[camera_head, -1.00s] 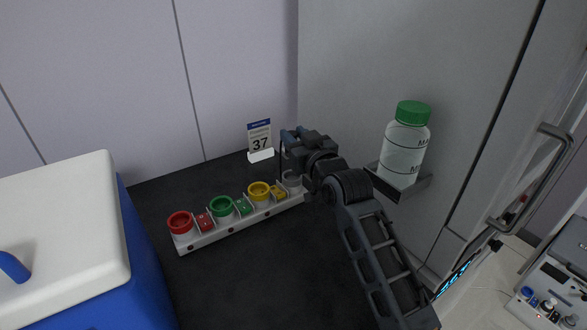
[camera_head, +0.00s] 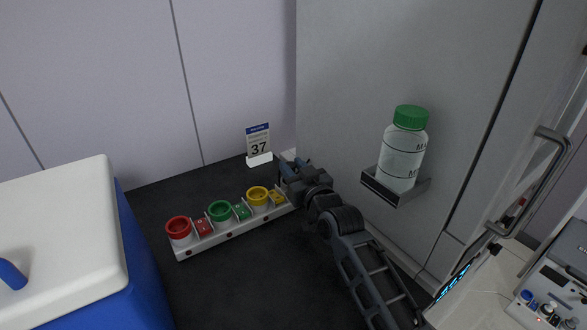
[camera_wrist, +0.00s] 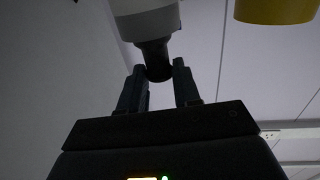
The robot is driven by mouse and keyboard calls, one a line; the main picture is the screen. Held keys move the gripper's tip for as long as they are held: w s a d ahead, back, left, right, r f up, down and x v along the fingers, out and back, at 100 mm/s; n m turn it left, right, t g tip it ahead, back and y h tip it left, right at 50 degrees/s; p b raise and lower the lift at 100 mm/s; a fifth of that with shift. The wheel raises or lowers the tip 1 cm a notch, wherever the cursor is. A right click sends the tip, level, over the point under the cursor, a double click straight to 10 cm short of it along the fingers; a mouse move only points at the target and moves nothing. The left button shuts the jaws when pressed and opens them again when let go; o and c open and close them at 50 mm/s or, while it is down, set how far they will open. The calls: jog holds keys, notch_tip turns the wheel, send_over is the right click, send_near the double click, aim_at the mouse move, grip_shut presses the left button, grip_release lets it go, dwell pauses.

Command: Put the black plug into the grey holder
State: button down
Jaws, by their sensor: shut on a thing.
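My gripper (camera_head: 288,168) is at the right end of the white rack in the head view, where it covers the grey holder. In the wrist view my gripper (camera_wrist: 159,70) is shut on the black plug (camera_wrist: 155,53), a short dark cylinder between the fingertips. The grey holder (camera_wrist: 146,20) shows directly beyond the plug, at the top of the wrist view. The plug's far end meets the holder's outline there; I cannot tell whether it is inside, touching or only in front of it.
The white rack (camera_head: 222,239) carries red (camera_head: 179,228), green (camera_head: 220,210) and yellow (camera_head: 257,195) holders. A blue box with a white lid (camera_head: 60,225) is left; a green-capped bottle (camera_head: 402,150) sits on a wall bracket at right. The front tabletop is clear.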

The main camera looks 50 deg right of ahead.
jog(key=shift+f, duration=0.2)
jog(key=c, duration=0.8)
grip_release()
jog(key=shift+r, duration=0.1)
jog(key=shift+r, duration=0.25)
jog(key=shift+b+v, duration=0.8)
jog(key=shift+v, duration=5.25)
